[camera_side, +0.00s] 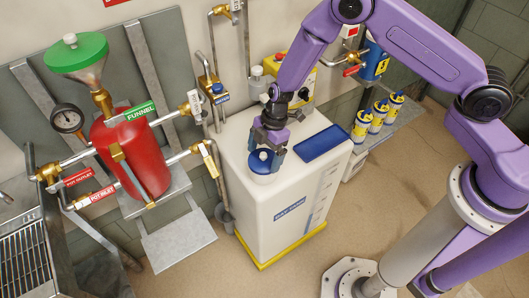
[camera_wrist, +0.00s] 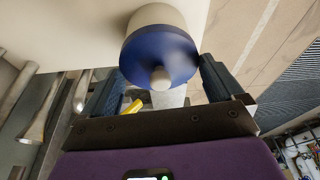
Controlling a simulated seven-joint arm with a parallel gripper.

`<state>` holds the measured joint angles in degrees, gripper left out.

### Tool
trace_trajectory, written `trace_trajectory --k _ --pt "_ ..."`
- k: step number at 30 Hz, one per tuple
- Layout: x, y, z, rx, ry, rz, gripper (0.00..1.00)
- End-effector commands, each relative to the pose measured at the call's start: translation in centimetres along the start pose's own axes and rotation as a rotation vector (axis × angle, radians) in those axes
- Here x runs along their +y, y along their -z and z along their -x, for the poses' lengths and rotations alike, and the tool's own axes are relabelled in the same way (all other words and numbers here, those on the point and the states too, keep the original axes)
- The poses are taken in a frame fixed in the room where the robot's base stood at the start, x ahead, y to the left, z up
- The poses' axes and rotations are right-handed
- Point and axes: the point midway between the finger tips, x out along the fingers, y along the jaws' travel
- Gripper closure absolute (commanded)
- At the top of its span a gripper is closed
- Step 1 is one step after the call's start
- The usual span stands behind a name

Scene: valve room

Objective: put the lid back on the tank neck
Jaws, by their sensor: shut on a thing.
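The blue lid (camera_side: 263,162) with a white knob is at the top of the white tank's neck (camera_side: 263,178), at the tank's left front. In the wrist view the lid (camera_wrist: 160,55) covers the end of the pale neck (camera_wrist: 156,15). No clear gap shows between them, but I cannot tell whether the lid is fully seated. My gripper (camera_side: 267,146) is just above and around the lid, shut on it. In the wrist view its fingers (camera_wrist: 160,88) stand on either side of the lid. The white tank (camera_side: 283,205) stands upright on a yellow base.
A dark blue pad (camera_side: 321,144) lies on the tank top, right of my gripper. A red pot (camera_side: 133,155) with a green-topped funnel, valves and pipes stands left. Yellow-and-blue cans (camera_side: 377,117) stand on a shelf at right. Bottles and a yellow box (camera_side: 301,82) are behind the tank.

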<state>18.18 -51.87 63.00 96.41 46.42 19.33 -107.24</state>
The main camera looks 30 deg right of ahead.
Motion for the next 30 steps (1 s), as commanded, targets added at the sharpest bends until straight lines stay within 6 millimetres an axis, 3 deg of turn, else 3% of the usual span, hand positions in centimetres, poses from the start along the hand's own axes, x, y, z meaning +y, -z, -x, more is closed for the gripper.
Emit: trace_trajectory --k 14,15,30 --pt "-0.02 0.04 -0.05 0.0 0.0 0.0 0.35" --pt "-0.02 0.03 -0.05 0.0 0.0 0.0 0.0" --pt "0.0 0.18 0.49 0.0 0.0 0.0 0.0"
